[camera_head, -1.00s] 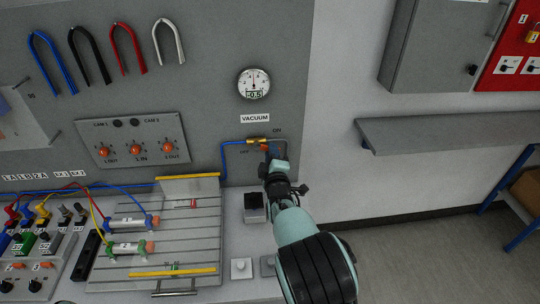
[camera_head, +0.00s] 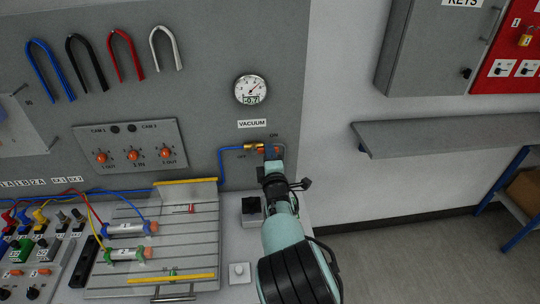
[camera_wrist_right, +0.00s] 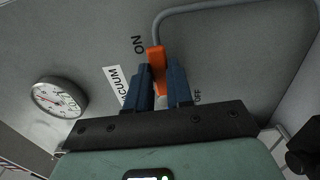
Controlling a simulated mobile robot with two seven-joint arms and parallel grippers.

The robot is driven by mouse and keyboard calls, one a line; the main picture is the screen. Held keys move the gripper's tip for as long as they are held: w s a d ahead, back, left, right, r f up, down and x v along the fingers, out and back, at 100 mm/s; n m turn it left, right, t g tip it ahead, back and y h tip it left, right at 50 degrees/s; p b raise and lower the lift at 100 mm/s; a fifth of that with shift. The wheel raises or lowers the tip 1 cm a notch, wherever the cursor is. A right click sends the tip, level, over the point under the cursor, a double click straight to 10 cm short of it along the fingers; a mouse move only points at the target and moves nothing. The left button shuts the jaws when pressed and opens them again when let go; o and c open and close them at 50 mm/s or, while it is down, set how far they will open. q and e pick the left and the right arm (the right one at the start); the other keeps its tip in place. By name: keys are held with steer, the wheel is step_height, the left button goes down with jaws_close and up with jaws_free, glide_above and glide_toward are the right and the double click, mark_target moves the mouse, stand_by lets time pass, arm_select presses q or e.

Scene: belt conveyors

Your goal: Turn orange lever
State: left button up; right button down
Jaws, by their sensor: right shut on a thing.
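The orange lever (camera_wrist_right: 156,58) shows between the two blue fingers of my right gripper (camera_wrist_right: 165,80) in the right wrist view, its free end near the ON label. In the head view my right gripper (camera_head: 272,153) is at the brass valve (camera_head: 251,147) on the grey wall panel. It hides most of the lever, leaving a small orange part in sight. The gripper is shut on the lever. The vacuum gauge (camera_head: 250,89) is above, its needle leaning to the upper right. My left gripper is not in view.
A blue pipe (camera_head: 221,165) runs down left of the valve.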

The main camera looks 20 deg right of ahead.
steer(key=shift+r, duration=0.1)
steer(key=c, duration=1)
jaws_free()
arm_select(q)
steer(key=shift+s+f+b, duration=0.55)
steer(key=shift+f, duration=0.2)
arm_select(e)
steer(key=s+a, duration=0.2)
steer(key=s, duration=1.1)
steer(key=shift+a, duration=0.35)
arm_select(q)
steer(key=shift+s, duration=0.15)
arm_select(e)
steer(key=shift+s, duration=0.1)
